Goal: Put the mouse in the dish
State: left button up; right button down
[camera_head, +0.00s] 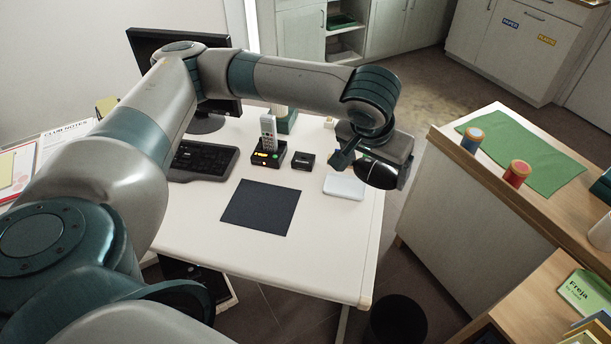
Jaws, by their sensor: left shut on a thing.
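My left gripper (375,167) reaches over the right side of the white desk and is shut on the black mouse (379,174). The mouse is held between the fingers, above the desk near its right edge. A pale, flat, square dish (344,186) lies on the desk just left of and below the mouse in the picture. The mouse appears apart from it, and its exact height is hard to tell. My right gripper is not in view.
On the white desk (335,255) are a dark mat (261,207), a black keyboard (203,160), a cordless phone (268,138) in its base and a small black box (304,160). A wooden counter at right carries a green cloth (535,160) and two spools.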

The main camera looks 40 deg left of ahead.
pick_arm(q)
notch_tip(320, 180, down, 13)
jog(key=s+a+n+y+b, duration=0.1)
jog(key=n+b, duration=0.3)
jog(key=b, duration=0.3)
jog(key=shift+s+f+y, duration=0.15)
jog(key=shift+s+y, duration=0.15)
jog(key=shift+s, duration=0.05)
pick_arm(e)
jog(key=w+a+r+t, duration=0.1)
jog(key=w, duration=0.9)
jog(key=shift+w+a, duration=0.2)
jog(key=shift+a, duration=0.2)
pick_arm(q)
jog(key=b, duration=0.1)
send_over(318, 216)
jog(key=s, duration=0.2)
jog(key=f, duration=0.7)
jog(key=shift+w+d, duration=0.25)
jog(key=shift+d, duration=0.1)
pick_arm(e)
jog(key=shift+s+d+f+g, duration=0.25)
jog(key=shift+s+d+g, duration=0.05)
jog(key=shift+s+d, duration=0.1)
pick_arm(q)
jog(key=shift+f, duration=2)
